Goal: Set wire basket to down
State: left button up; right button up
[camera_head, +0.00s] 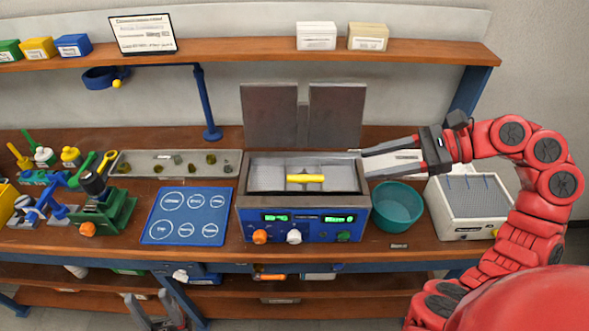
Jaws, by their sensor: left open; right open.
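A blue-fronted metal tank (300,224) stands at the middle of the bench, with orange and white knobs and green displays. Grey mesh, which looks like the wire basket (262,175), is inside its open top. A yellow handle (306,178) lies across the mesh. How deep the basket sits is hard to tell. My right gripper (367,163) comes in from the right, open and empty, its fingertips at the tank's right rear corner. Whether they touch the rim is unclear. My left gripper (148,299) is open and low at the bottom edge, in front of the bench and partly cut off.
Two upright grey panels (273,116) stand behind the tank. A teal bowl (397,206) and a white box with a grey top (468,208) are to its right. A blue mat (187,216), a parts tray (150,164) and a green vise (106,211) are to its left.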

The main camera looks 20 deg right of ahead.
aim_at(297, 181)
jog(key=p+x, duration=0.2)
jog(key=x, duration=0.5)
jog(key=p+x, duration=0.3)
jog(key=x, duration=0.5)
jog(key=shift+s+a+r, duration=0.1)
jog(key=shift+a+r, duration=0.05)
jog(key=shift+a, duration=0.3)
jog(key=shift+w+a+f+p, duration=0.25)
jog(key=shift+a+f+p, duration=0.15)
jog(key=shift+a, duration=0.15)
grip_shut()
